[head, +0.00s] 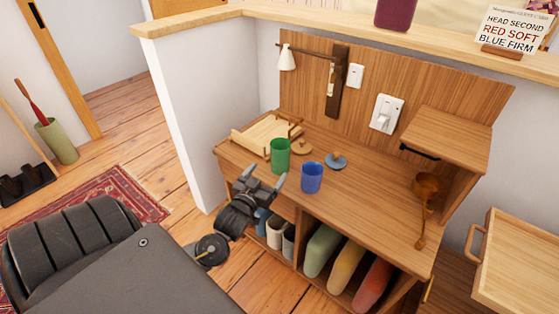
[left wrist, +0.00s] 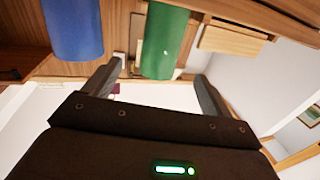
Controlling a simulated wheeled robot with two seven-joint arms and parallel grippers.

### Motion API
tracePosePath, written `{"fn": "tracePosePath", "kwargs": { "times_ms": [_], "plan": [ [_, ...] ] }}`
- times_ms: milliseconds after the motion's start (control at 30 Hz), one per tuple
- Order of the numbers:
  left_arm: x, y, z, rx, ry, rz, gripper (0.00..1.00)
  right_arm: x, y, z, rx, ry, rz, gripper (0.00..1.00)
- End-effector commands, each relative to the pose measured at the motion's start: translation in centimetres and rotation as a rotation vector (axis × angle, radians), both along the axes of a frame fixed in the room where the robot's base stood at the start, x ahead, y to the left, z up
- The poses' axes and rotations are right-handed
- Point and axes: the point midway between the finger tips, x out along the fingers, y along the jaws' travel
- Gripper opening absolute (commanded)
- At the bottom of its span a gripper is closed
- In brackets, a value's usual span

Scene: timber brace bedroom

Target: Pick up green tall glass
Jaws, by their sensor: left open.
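The green tall glass (head: 280,155) stands upright on the wooden desk, near its left front part. It also shows in the left wrist view (left wrist: 164,40), lined up with the gap between the fingers. My left gripper (head: 264,177) is open and empty at the desk's front edge, its two fingers pointing at the glass from the near side. The glass appears just beyond the fingertips; I see no contact. A blue glass (head: 312,178) stands to the right and nearer the front edge; it also shows in the left wrist view (left wrist: 72,30). My right gripper is not in view.
A wooden tray-like rack (head: 262,137) lies behind the green glass. A small blue-grey lidded item (head: 336,161) sits behind the blue glass. The desk's middle (head: 375,185) is clear. Shelves below hold coloured items (head: 322,250).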

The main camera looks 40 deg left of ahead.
Motion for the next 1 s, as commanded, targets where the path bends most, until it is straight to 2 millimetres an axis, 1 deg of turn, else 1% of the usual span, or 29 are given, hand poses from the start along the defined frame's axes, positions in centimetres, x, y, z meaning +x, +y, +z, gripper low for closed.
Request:
{"fn": "tracePosePath", "kwargs": {
  "times_ms": [200,300,400,567,667,800,900,1000],
  "plan": [
    [3.3,0.9,0.1,0.003,-0.002,0.0,0.84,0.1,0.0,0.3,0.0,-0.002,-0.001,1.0],
    [4.4,1.2,0.0,0.002,0.0,0.0,0.84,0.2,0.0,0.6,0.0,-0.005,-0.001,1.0],
    [5.0,1.3,0.0,0.001,0.001,0.0,0.84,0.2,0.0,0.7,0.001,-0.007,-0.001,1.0],
    [5.3,1.4,0.0,0.001,0.001,0.0,0.84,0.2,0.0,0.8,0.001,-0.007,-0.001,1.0],
    [6.4,1.7,0.3,0.002,0.0,0.0,0.84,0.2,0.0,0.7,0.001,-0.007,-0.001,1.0],
    [8.5,2.4,0.5,0.003,0.0,0.0,0.84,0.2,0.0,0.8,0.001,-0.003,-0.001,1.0],
    [9.5,2.6,0.4,0.001,0.0,0.0,0.84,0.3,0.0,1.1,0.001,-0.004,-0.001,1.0],
    [10.0,2.7,0.4,0.001,0.001,0.0,0.84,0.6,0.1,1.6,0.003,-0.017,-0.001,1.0]
  ]
}}
